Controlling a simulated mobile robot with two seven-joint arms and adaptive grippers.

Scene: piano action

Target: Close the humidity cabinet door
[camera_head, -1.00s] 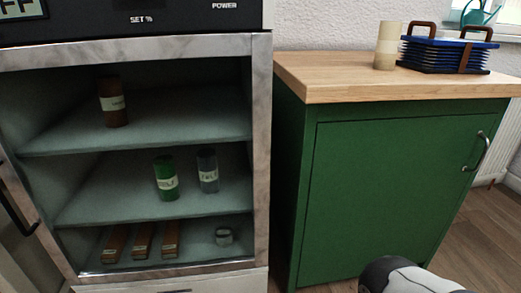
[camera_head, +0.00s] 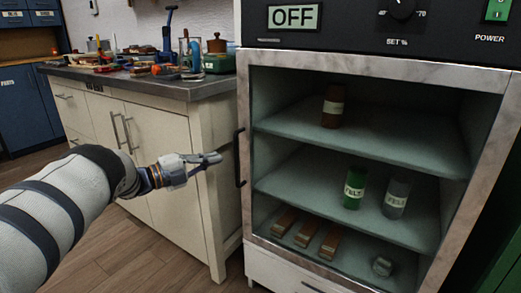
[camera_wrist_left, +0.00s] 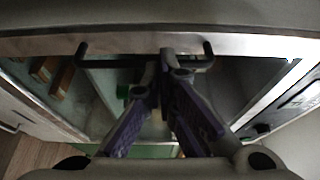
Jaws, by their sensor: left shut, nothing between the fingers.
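The humidity cabinet (camera_head: 262,235) stands at the right of the head view. Its pale metal-framed front (camera_head: 400,72) has a dark upright bar handle (camera_head: 239,158) at the left edge. The shelves show through this front; I cannot tell how far the door stands open. My left gripper (camera_head: 216,158) is shut and empty, pointing right, just left of the handle in the head view. In the left wrist view the handle (camera_wrist_left: 120,62) runs across the picture at the fingertips (camera_wrist_left: 167,70); contact cannot be told. My right gripper is not in view.
Inside the cabinet are a brown jar (camera_head: 333,107), a green jar (camera_head: 354,188), a grey jar (camera_head: 396,199) and wooden bars. A white workbench (camera_head: 165,150) with a cluttered dark top stands to the left. Wooden floor (camera_head: 150,255) lies bare in front of it.

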